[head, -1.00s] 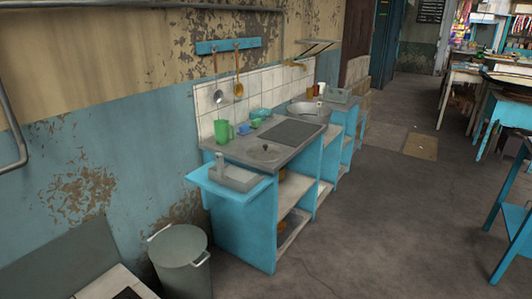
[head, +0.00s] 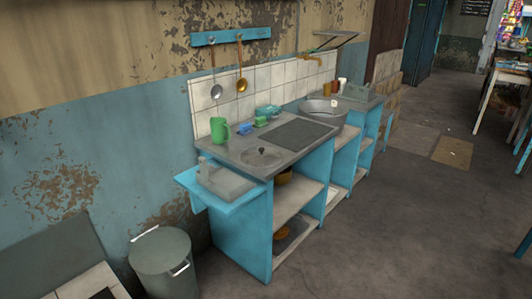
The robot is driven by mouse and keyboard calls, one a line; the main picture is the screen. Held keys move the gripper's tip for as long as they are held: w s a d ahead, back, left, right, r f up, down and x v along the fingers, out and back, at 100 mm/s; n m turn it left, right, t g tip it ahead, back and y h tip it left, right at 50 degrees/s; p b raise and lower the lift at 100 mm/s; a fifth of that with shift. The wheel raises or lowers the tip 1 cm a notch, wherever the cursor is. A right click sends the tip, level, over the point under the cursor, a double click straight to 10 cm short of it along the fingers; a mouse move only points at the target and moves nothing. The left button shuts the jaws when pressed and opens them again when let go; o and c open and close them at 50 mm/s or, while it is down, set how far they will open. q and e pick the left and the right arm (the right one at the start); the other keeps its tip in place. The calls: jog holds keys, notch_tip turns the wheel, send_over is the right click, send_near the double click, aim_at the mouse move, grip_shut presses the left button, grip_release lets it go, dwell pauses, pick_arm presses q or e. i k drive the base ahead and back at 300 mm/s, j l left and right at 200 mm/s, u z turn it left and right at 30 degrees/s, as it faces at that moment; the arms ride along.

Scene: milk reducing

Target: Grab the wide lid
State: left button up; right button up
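A round, flat grey lid-like disc with a small dark knob (head: 261,156) lies on the near part of the grey counter top (head: 232,152). I cannot tell for sure that it is the wide lid. A wide metal basin or pot (head: 323,112) stands farther along the counter. Neither of my grippers is in view.
A green jug (head: 220,130), a blue cup (head: 244,128) and a teal item (head: 268,111) stand by the tiles. A blue side shelf (head: 190,181) juts toward me. A grey bin (head: 160,262) stands at lower left. The floor (head: 400,220) on the right is clear.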

aim_at(258, 157)
jog(key=i+l, duration=0.15)
jog(key=l, duration=0.2)
jog(key=i+l+u, duration=0.15)
jog(key=l, duration=0.15)
jog(key=i+l, duration=0.15)
jog(key=l, duration=0.2)
jog(key=i+l+u, duration=0.1)
jog(key=l, duration=0.25)
jog(key=i+l+u, duration=0.1)
jog(key=l, duration=0.25)
jog(key=i+l, duration=0.2)
jog(key=l, duration=0.2)
jog(key=j+u, duration=0.05)
